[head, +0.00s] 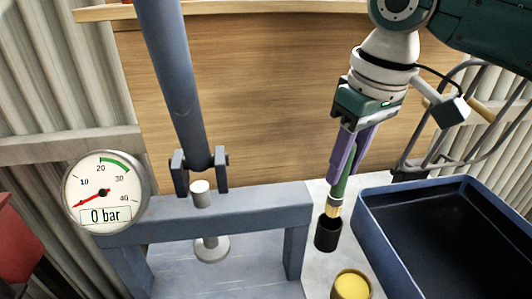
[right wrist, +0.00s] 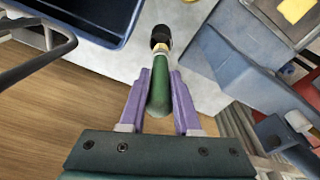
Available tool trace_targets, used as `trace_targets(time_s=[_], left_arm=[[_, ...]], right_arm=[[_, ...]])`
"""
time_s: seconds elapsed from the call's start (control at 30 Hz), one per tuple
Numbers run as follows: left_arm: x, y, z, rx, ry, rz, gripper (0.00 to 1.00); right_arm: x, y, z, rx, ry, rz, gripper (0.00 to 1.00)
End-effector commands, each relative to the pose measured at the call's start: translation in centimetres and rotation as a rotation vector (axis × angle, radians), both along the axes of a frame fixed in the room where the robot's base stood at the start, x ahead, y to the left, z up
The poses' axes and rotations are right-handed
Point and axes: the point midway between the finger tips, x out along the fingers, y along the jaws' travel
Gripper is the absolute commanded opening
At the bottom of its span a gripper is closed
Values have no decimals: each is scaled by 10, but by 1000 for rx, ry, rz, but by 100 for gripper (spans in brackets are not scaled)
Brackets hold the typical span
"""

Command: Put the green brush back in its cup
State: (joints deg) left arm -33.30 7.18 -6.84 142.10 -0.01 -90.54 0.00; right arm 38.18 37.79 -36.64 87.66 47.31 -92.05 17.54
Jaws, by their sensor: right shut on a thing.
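The green brush (head: 341,186) is held handle-up and slightly tilted in my right gripper (head: 343,182), with its pale bristles pointing down. The purple fingers are shut on its green handle, which also shows in the right wrist view (right wrist: 160,92). A black cup (head: 328,236) stands on the pale surface right under the bristles. It also shows beyond the brush tip in the right wrist view (right wrist: 160,34). The bristle tips overlap the cup's rim in the head view; I cannot tell whether they are inside it or just above. My left gripper is not in view.
A cup with a yellow top (head: 352,286) stands in front of the black cup. A blue tray (head: 365,222) lies close on the right. A blue press frame (head: 240,206) and a gauge reading 0 bar (head: 104,192) stand on the left.

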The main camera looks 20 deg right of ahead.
Motion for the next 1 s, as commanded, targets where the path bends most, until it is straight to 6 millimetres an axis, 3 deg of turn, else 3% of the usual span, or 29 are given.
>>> trace_targets(time_s=[0.1,0.27,0.5,0.93,0.97,1.0], left_arm=[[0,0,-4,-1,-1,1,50],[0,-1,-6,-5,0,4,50],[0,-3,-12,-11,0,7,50],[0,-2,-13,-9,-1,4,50],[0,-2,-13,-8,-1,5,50],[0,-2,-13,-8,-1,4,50]], right_arm=[[-1,0,-24,0,2,0,0],[0,0,-36,0,0,0,0],[0,1,-72,1,1,-1,0],[0,0,-79,0,-1,0,0],[0,0,-79,0,-1,0,32],[0,0,-78,0,-1,1,37]])
